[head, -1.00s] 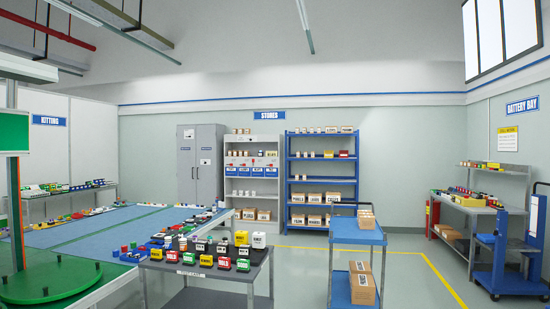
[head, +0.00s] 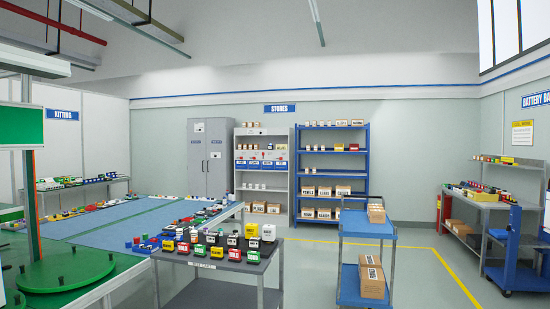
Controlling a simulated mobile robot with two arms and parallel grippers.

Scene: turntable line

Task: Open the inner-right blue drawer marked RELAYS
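A row of small blue drawers (head: 260,165) with white labels sits in the grey shelf unit (head: 238,197) against the back wall, under the STORES sign. Small red items show just above the row. The labels are too small to read from here, so I cannot tell which drawer is marked RELAYS. The drawer fronts look level with one another, with none visibly pulled out. The shelf unit is across the room from me. Neither of my grippers shows in the head view.
A grey parts cart (head: 203,266) stands in front, and a blue trolley (head: 366,228) with boxes stands right of it. The blue table (head: 130,213) lies left, near a green turntable (head: 65,274). Blue racking (head: 364,170) adjoins the shelf unit. Floor is clear between cart and trolley.

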